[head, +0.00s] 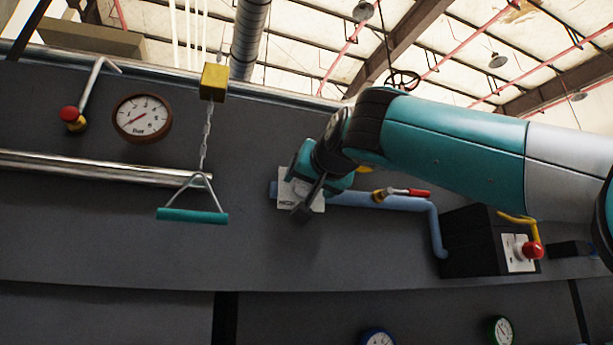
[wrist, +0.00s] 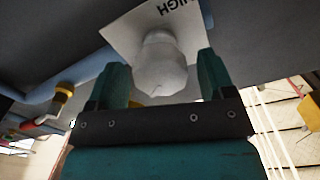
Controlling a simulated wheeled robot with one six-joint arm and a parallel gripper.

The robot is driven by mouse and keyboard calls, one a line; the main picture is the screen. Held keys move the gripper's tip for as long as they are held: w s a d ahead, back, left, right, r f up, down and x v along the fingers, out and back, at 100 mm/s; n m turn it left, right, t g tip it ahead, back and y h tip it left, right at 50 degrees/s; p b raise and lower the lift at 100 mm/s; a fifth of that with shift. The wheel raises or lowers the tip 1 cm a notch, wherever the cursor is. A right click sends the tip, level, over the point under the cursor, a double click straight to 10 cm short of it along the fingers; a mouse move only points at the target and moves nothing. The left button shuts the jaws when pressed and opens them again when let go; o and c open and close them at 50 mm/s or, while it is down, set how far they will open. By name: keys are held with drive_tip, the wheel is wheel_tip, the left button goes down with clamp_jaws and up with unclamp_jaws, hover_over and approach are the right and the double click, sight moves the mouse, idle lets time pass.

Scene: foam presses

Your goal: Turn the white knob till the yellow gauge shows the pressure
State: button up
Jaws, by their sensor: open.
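The white knob (wrist: 162,66) shows in the wrist view, in front of a white plate (wrist: 125,32) marked "HIGH". My gripper (wrist: 163,78) is open, with one teal finger on each side of the knob; I cannot tell whether they touch it. In the head view my gripper (head: 308,203) is at the white plate (head: 286,200) and hides the knob. No yellow gauge is clearly in view. A small yellow patch (head: 363,169) shows just under my arm, mostly hidden; I cannot tell what it is.
A blue pipe (head: 385,202) with a red-handled valve (head: 408,192) runs right of the plate. A brown-rimmed gauge (head: 141,117) and a teal pull handle (head: 192,216) are at left. A black box (head: 468,243) with a red button (head: 532,250) is at right.

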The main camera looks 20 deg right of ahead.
drive_tip(key=shift+w+p, duration=0.35)
drive_tip(key=shift+w, duration=1.05)
drive_tip(key=c, duration=0.9)
drive_tip(key=shift+c, duration=0.2)
